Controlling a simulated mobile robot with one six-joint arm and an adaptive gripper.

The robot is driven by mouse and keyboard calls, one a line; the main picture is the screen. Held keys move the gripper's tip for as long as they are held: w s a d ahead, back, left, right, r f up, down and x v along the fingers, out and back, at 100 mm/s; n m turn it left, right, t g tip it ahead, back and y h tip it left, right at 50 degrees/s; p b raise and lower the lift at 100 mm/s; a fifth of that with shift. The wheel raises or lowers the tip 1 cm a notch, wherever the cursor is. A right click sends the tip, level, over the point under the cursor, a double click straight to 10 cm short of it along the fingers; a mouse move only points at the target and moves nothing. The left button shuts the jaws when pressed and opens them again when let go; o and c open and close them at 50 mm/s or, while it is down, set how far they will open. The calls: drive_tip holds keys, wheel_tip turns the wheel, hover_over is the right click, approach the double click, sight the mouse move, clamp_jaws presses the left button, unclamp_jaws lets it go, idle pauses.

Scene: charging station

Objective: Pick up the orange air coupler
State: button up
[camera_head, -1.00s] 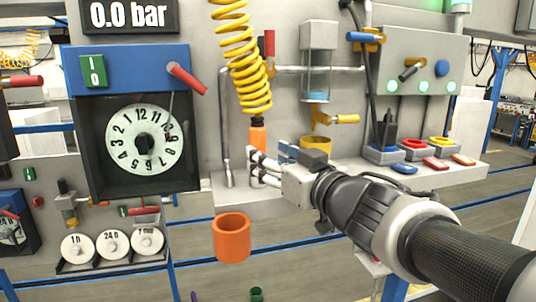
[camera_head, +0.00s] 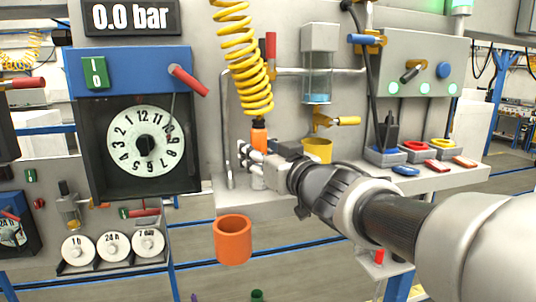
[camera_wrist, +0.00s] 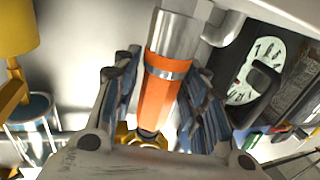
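The orange air coupler (camera_head: 258,136) stands upright at the lower end of the yellow coiled hose (camera_head: 243,62), above the grey ledge. Its lower part is partly hidden behind my gripper (camera_head: 246,158) in the head view. In the wrist view the orange coupler (camera_wrist: 158,102), with a metal collar and silver end, lies between the two fingers of my gripper (camera_wrist: 160,72). The fingers are open, one on each side of it. A narrow gap shows on the left; on the right, contact is hard to tell.
A grey pipe (camera_head: 228,140) stands close left of the coupler. A yellow cup (camera_head: 317,151) is on the ledge (camera_head: 450,178) to the right, below a clear cylinder (camera_head: 317,82). An orange cup (camera_head: 232,240) hangs below the ledge. The dial box (camera_head: 108,175) is at left.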

sight(258, 119)
clamp_jaws()
drive_tip(key=shift+r, duration=0.1)
idle(0.4)
drive_tip(key=shift+r, duration=0.3)
wheel_tip(258, 119, up, 6)
drive_tip(key=p, duration=0.3)
drive_tip(key=shift+r, duration=0.15)
drive_tip(key=p+v, duration=0.2)
drive_tip(key=v, duration=1.6)
drive_tip(key=w+a+b, duration=0.2)
drive_tip(key=a+b, duration=0.2)
drive_tip(key=a, duration=0.9)
drive_tip(key=shift+d, duration=0.1)
